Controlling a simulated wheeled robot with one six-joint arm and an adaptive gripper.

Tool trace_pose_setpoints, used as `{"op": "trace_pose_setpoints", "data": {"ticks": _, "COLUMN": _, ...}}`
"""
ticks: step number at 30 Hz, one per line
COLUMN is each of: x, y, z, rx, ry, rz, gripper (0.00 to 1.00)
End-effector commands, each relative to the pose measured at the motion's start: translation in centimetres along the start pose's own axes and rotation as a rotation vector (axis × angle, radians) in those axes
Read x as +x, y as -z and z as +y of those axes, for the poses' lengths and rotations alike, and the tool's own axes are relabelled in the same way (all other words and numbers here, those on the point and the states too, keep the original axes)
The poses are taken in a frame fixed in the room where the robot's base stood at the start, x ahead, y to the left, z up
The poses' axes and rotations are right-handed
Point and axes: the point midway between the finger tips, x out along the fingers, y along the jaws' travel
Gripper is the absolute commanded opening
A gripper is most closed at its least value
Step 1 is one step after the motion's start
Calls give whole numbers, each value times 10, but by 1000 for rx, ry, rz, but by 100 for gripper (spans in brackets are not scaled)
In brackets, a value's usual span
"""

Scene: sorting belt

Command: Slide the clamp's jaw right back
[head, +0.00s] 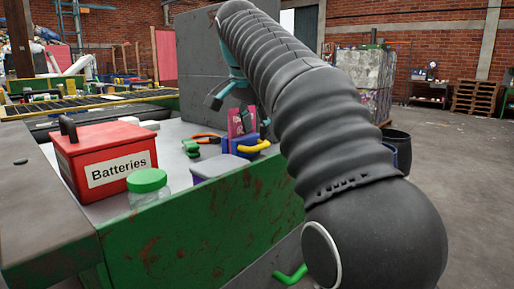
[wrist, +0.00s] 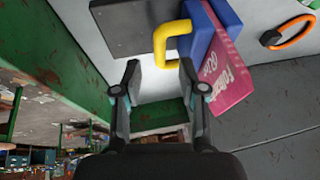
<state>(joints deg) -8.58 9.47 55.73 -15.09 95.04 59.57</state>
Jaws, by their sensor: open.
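The clamp shows in the wrist view as a dark grey base plate (wrist: 128,22), a blue block (wrist: 212,28) and a yellow bent handle (wrist: 172,48). In the head view its blue part (head: 236,140) and yellow handle (head: 254,147) show on the bench. A pink printed packet (wrist: 222,68) stands against the blue block and looks held there; whether it is gripped is unclear. My gripper (wrist: 160,76) is open and empty. The lower end of the yellow handle shows between and just beyond its fingertips; contact cannot be told.
A red Batteries box (head: 105,160) and a green-lidded jar (head: 148,186) stand left of the clamp. Orange-handled pliers (head: 206,137) lie behind it; an orange ring-shaped handle (wrist: 290,32) shows in the wrist view. A grey upright panel (head: 200,60) rises behind the bench.

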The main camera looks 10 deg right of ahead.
Motion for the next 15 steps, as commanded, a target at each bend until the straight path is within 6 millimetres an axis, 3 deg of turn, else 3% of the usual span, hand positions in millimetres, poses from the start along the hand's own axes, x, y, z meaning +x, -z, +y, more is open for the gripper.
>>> {"op": "trace_pose_setpoints", "data": {"ticks": 6, "x": 32, "y": -2, "z": 0, "rx": -3, "ry": 0, "rz": -1, "gripper": 41}}
{"op": "trace_pose_setpoints", "data": {"ticks": 15, "x": 44, "y": -1, "z": -1, "rx": -3, "ry": 1, "rz": 0, "gripper": 41}}
